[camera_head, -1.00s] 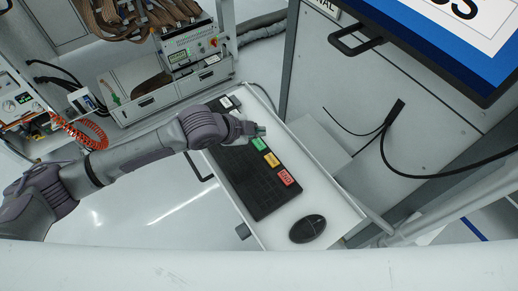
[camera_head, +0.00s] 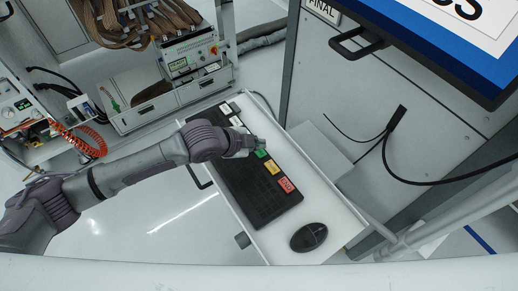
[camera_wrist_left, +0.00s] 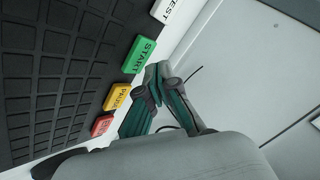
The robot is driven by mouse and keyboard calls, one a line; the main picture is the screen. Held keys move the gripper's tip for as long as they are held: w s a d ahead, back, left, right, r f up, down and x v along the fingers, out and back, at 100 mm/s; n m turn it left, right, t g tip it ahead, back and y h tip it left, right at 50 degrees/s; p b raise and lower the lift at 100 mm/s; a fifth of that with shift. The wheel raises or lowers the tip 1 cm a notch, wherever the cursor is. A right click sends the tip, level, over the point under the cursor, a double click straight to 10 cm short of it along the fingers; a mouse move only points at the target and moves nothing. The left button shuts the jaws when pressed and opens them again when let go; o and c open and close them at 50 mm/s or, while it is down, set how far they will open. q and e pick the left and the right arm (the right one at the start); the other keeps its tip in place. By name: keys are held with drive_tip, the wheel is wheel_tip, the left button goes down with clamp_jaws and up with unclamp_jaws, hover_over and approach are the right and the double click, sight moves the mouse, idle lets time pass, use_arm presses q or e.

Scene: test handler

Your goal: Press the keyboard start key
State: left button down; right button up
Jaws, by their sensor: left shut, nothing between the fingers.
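The black keyboard (camera_head: 245,185) lies on a white tray. Its green START key (camera_head: 262,154) shows just beside my left fingertips in the head view. In the left wrist view the green START key (camera_wrist_left: 140,55) is plainly readable, with the yellow PAUSE key (camera_wrist_left: 117,97) and a red key (camera_wrist_left: 102,126) below it. My left gripper (camera_head: 259,143) is shut and empty, over the row of coloured keys. In the wrist view its fingertips (camera_wrist_left: 160,80) are close to the START key's right end; I cannot tell whether they touch it. My right gripper is not in view.
A black mouse (camera_head: 309,237) lies on the white tray (camera_head: 325,195) near its front end. A grey cabinet with black cables (camera_head: 395,120) stands to the right, below a blue-framed screen (camera_head: 420,45). Equipment with an orange coiled hose (camera_head: 85,145) is at the left.

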use_arm(q)
drive_tip(key=shift+f, duration=0.15)
idle(0.6)
drive_tip(key=shift+f, duration=0.25)
drive_tip(key=shift+f, duration=0.45)
idle(0.6)
drive_tip(key=shift+r, duration=0.1)
drive_tip(key=shift+r+p, duration=0.75)
drive_tip(key=shift+p, duration=0.15)
drive_tip(key=shift+r, duration=0.1)
